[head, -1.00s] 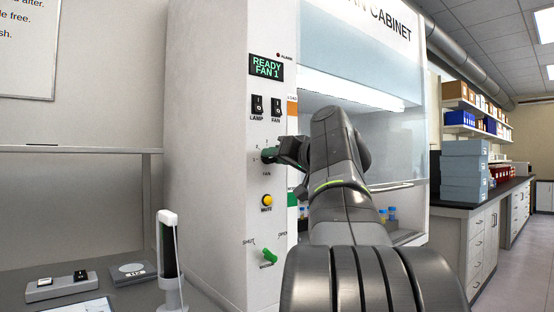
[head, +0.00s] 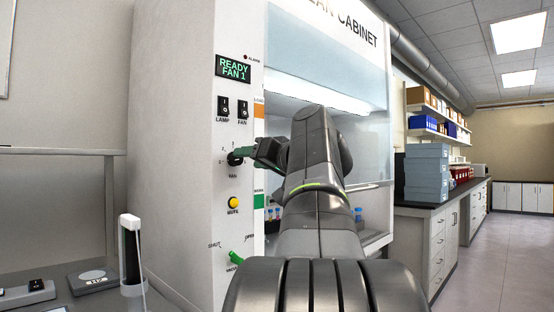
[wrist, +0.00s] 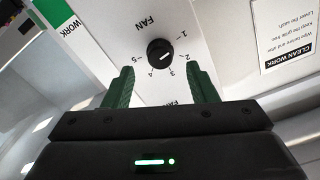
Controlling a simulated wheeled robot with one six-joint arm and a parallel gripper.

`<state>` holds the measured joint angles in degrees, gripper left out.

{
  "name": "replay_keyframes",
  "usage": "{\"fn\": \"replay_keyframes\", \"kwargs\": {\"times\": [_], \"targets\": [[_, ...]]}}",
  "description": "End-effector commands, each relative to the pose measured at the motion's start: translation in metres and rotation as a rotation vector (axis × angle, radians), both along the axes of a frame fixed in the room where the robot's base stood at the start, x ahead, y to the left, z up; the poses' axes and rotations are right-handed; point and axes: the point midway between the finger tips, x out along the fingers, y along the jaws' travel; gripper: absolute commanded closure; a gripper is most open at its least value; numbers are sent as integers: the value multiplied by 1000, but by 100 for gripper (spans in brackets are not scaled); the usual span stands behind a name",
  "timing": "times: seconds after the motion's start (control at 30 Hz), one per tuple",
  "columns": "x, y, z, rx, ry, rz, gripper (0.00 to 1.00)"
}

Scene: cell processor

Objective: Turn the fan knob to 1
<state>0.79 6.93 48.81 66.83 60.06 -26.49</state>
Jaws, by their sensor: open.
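The black fan knob (head: 234,158) is on the white cabinet's control panel, below the lamp and fan switches. In the wrist view the knob (wrist: 160,53) shows a slanted white mark, with numbers 1 to 5 around it. The mark slants toward the upper right, roughly on the side of 1. The display (head: 234,67) reads READY FAN 1. My gripper (wrist: 160,87) is open, its green fingers apart with nothing between them; the knob lies beyond the tips. In the head view my gripper (head: 250,154) is just right of the knob.
A yellow mute button (head: 233,203) and a green vacuum lever (head: 237,258) are below the knob. The fan switch (head: 242,109) is above it. The glass-fronted cabinet opening is right of the panel. A bench with blue boxes (head: 427,180) stands at the back right.

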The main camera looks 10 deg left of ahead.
Motion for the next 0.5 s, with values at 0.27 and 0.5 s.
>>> {"fn": "replay_keyframes", "kwargs": {"times": [0.27, 0.5], "targets": [[-32, -42, 0, 0, 0, -5, 48], [-52, -68, 0, 0, 2, -3, 48]]}}
